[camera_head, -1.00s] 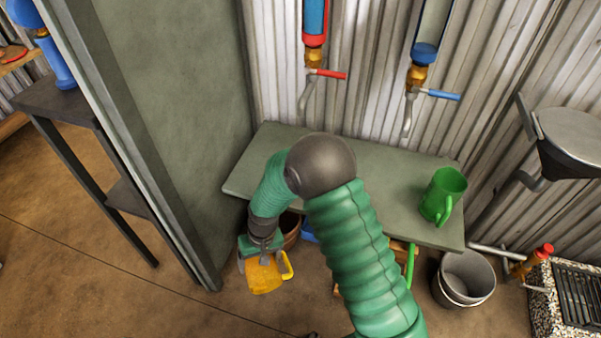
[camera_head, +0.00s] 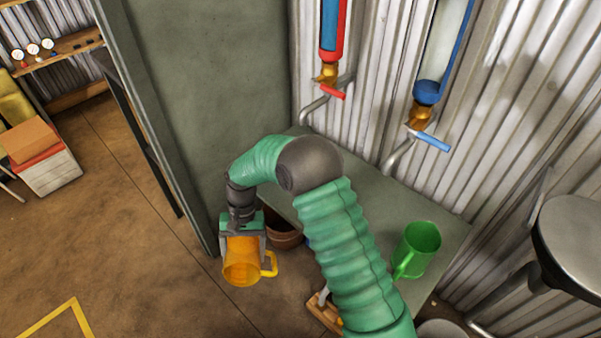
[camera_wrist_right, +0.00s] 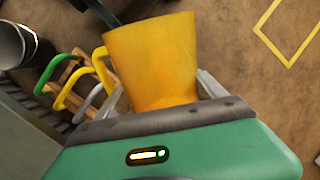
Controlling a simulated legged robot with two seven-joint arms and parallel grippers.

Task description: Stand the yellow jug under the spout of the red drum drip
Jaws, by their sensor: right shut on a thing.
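My right gripper (camera_head: 242,238) is shut on the yellow jug (camera_head: 243,264), which hangs off the floor left of the grey-green bench (camera_head: 395,195). The jug's handle points right in the head view. In the right wrist view, the jug (camera_wrist_right: 155,65) sits between the fingers of my right gripper (camera_wrist_right: 162,88). The red drum drip (camera_head: 334,32) is on the corrugated wall above the bench, with a red lever and a grey bent spout (camera_head: 313,108). The jug is well away from and below that spout. My left gripper is out of view.
A blue drip (camera_head: 428,92) hangs right of the red one. A green jug (camera_head: 417,248) stands on the bench's right part. A grey panel (camera_head: 200,90) stands at the bench's left end. A brown pot (camera_head: 284,236) is below the bench. A metal basin (camera_head: 580,240) juts out at right.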

